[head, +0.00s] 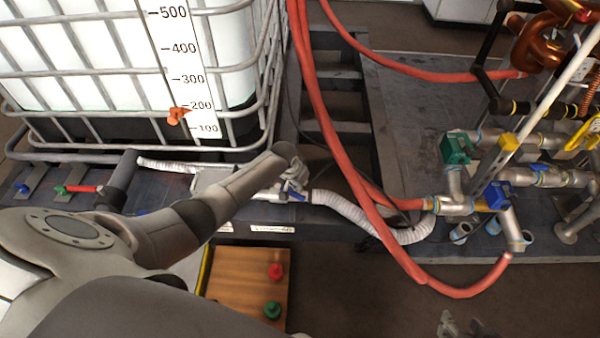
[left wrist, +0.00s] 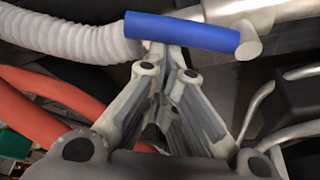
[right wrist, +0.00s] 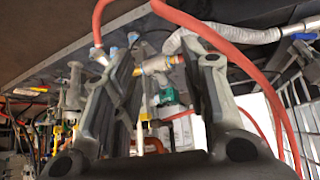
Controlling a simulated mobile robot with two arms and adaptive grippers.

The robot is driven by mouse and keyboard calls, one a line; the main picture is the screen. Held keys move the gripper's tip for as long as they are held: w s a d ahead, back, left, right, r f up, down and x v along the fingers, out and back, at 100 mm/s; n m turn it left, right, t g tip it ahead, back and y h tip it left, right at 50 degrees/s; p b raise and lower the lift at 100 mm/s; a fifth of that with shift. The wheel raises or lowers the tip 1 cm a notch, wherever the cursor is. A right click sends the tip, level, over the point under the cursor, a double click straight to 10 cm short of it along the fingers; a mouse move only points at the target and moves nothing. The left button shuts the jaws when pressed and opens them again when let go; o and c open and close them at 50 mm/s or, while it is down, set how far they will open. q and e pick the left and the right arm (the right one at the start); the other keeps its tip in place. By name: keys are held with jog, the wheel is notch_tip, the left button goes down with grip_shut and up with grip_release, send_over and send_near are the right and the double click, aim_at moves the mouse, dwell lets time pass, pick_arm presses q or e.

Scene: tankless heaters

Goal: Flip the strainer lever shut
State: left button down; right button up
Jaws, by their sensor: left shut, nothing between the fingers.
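The strainer lever has a blue sleeve (left wrist: 195,32) and lies almost level across the top of the left wrist view, close to a metal pipe (left wrist: 245,10). Its right end meets a round metal stub. My left gripper (left wrist: 160,48) is shut and empty, its tips at the lever's lower edge; I cannot tell whether they touch. In the head view the left gripper (head: 296,183) is beside the small blue lever (head: 297,195), on the pipe line in front of the tank; my arm partly hides the fitting. My right gripper (right wrist: 158,55) is open and empty, away from the lever.
A ribbed white hose (head: 345,210) runs right from the fitting. Red hoses (head: 330,140) cross nearby. A caged white tank (head: 90,60) stands behind. Valves with green (head: 457,148) and blue (head: 496,194) parts are on the right. A wooden board (head: 235,285) lies below.

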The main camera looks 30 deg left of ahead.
aim_at(297, 195)
pick_arm(q)
jog(key=s+m, duration=0.1)
jog(key=s+m+h+p, duration=0.1)
jog(key=shift+d+m, duration=0.15)
jog(key=shift+m, duration=0.25)
jog(key=shift+s+m, duration=0.2)
jog(key=shift+m, duration=0.3)
jog(key=shift+s+f+m+g+h, duration=0.1)
jog(key=shift+s+m+g+h, duration=0.2)
jog(key=shift+s+m+h, duration=0.45)
jog(key=s+m, duration=0.1)
jog(key=s+a+m, duration=0.1)
jog(key=s+m, duration=0.1)
jog(key=m, duration=0.1)
jog(key=shift+s+a+g+h, duration=0.25)
jog(key=shift+a+g, duration=0.05)
jog(key=shift+g, duration=0.1)
pick_arm(e)
jog(key=s+d+f+g+h, duration=0.1)
jog(key=s+d+g, duration=0.1)
jog(key=s, duration=0.5)
jog(key=shift+f+g, duration=0.35)
jog(key=shift+g, duration=0.45)
jog(key=shift+d, duration=0.1)
jog(key=shift+w, duration=0.1)
